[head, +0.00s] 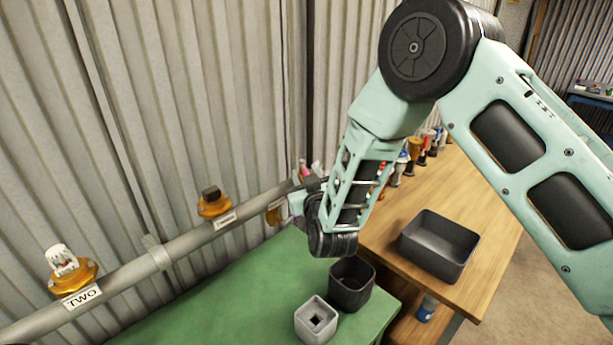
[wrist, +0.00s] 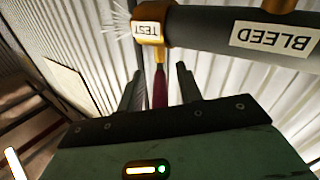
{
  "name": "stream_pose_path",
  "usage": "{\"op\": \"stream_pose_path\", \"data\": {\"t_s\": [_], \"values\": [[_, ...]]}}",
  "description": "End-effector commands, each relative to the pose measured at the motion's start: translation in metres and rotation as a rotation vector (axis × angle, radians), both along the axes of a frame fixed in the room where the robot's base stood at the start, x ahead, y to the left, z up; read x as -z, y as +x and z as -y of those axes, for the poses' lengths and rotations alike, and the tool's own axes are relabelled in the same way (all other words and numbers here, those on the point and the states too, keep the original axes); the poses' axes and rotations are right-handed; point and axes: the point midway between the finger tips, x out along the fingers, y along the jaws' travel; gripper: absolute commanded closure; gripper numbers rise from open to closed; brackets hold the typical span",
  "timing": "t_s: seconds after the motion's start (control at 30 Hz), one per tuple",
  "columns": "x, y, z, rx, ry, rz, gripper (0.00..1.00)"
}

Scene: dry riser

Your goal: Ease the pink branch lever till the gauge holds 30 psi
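The pink branch lever (wrist: 160,88) hangs below the brass collar labelled TEST (wrist: 150,27) in the wrist view; it looks dark crimson there. My gripper (wrist: 160,90) is upside the lever with one finger on each side. Gaps show between the lever and both fingers, so it is open around it. A fine white spray comes from the collar's left side. In the head view my gripper (head: 297,198) is at the pipe's far end, and a small pink part (head: 303,168) shows just above it. I can make out no gauge or reading.
A grey pipe (head: 190,241) runs along the corrugated wall, with brass fittings, one labelled TWO (head: 82,296). A BLEED label (wrist: 270,37) is near the collar. Below are a dark bin (head: 351,285), a grey square holder (head: 316,321) and a black tray (head: 438,245).

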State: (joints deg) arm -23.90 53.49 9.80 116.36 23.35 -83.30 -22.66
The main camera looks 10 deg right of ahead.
Motion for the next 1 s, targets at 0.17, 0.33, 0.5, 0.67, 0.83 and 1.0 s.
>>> {"op": "stream_pose_path", "data": {"t_s": [0.17, 0.33, 0.5, 0.67, 0.83, 1.0], "values": [[0.0, -0.002, 0.0, 0.0, 0.0, 0.001, 0.65], [0.003, -0.022, 0.002, -0.001, 0.0, 0.0, 0.65], [0.004, -0.06, 0.006, -0.004, 0.0, 0.0, 0.65], [0.004, -0.098, 0.01, -0.004, 0.0, 0.0, 0.65], [0.003, -0.135, 0.014, -0.003, 0.0, 0.0, 0.65], [0.002, -0.16, 0.017, -0.002, 0.0, 0.0, 0.65]]}}
